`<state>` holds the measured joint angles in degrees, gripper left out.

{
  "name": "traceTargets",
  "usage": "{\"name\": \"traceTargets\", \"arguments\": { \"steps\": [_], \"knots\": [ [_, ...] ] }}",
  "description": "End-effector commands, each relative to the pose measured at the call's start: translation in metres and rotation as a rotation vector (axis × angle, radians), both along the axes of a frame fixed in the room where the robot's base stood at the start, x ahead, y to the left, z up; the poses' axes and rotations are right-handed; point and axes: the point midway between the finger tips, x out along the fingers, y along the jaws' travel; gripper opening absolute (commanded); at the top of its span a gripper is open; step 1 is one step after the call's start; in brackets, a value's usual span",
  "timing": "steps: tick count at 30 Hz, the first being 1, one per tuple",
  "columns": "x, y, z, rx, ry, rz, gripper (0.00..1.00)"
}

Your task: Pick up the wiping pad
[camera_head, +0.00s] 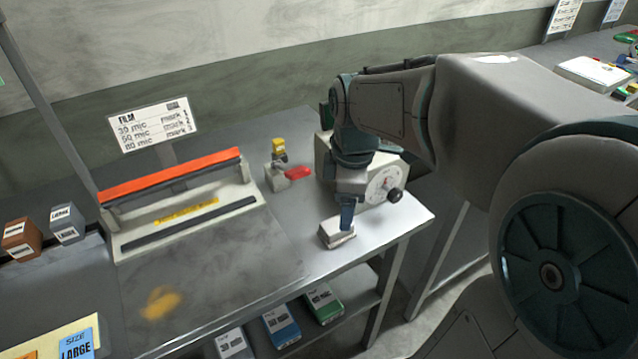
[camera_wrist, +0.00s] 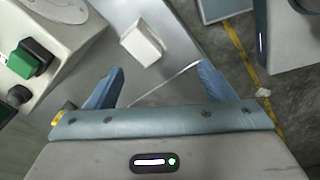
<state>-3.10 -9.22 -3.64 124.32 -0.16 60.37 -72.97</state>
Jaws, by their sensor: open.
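The wiping pad (camera_head: 337,237) is a small, pale block near the front right edge of the grey bench. In the wrist view it is a white block (camera_wrist: 142,43), ahead of my fingertips and a little left of the middle between them. My gripper (camera_head: 347,222) points down just above the pad in the head view, where only part of its fingers shows. The wrist view shows both blue fingers of my gripper (camera_wrist: 160,78) spread apart with nothing between them. My fingers partly cover the pad in the head view.
A grey control box (camera_head: 372,184) with a dial and dark knob stands close behind my gripper. A heat sealer (camera_head: 185,210) with an orange bar is at left. A red-handled item (camera_head: 297,173) lies between them. Labelled boxes (camera_head: 281,323) sit on the lower shelf.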

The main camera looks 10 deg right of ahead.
Motion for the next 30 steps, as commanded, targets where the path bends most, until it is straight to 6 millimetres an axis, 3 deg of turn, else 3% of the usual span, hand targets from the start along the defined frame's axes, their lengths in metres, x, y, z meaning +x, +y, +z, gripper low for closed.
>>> {"name": "traceTargets", "arguments": {
  "steps": [6,14,24,30],
  "knots": [
    [0.03,0.0,0.008,-0.025,0.051,0.4,0.75],
    [0.044,0.0,0.005,-0.03,0.075,0.61,0.75],
    [0.043,0.0,-0.056,-0.029,0.081,0.62,0.75],
    [0.044,0.0,-0.076,-0.03,0.076,0.619,0.75]
  ]
}}
